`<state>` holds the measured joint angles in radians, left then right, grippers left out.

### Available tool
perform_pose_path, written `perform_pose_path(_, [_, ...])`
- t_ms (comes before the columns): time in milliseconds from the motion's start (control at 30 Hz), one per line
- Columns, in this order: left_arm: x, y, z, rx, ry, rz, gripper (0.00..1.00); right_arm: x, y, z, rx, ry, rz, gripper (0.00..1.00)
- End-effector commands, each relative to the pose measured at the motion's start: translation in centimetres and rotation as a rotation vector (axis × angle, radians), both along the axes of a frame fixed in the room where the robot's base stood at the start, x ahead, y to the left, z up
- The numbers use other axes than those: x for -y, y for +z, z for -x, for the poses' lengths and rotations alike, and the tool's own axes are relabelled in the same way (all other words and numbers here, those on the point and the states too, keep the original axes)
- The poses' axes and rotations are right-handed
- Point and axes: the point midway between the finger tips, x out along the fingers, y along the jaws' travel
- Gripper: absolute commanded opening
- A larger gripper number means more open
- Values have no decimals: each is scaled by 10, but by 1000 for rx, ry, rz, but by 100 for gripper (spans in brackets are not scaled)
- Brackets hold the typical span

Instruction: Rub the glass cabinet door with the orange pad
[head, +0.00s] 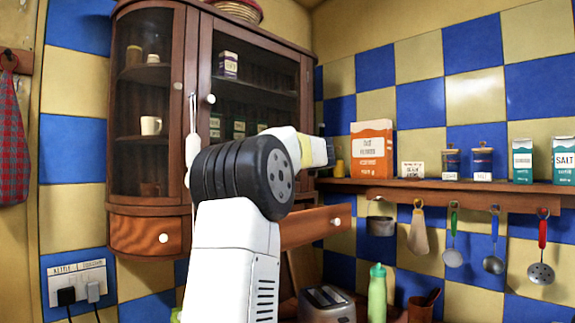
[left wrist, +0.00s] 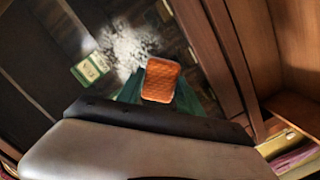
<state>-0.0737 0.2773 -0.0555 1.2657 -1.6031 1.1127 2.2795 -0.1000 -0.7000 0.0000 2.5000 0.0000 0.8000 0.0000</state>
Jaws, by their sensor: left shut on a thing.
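The glass cabinet door (head: 262,88) is wood-framed and closed, with boxes visible behind its dark glass. In the left wrist view a whitish smudge (left wrist: 128,45) shows on the glass. The orange pad (left wrist: 162,79) has a quilted face and shows just beside the smudge, to its lower right. My left gripper (left wrist: 158,95), with green fingers, is shut on the pad in front of the door. I cannot tell whether the pad touches the glass. In the head view my left arm covers the lower part of the door and the pad is hidden. My right gripper is not in view.
A drawer (head: 308,226) below the door appears pulled out. A wooden shelf (head: 450,187) on the right holds boxes and jars, with utensils hanging beneath. A toaster (head: 326,304) and a green bottle (head: 377,295) stand below.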

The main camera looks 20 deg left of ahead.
Motion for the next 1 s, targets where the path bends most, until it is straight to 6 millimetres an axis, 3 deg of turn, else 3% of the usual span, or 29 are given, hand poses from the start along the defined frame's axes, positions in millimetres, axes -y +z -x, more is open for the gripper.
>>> perform_pose_path(1000, [-11, 0, -4, 0, 1, 1, 10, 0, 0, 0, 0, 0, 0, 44])
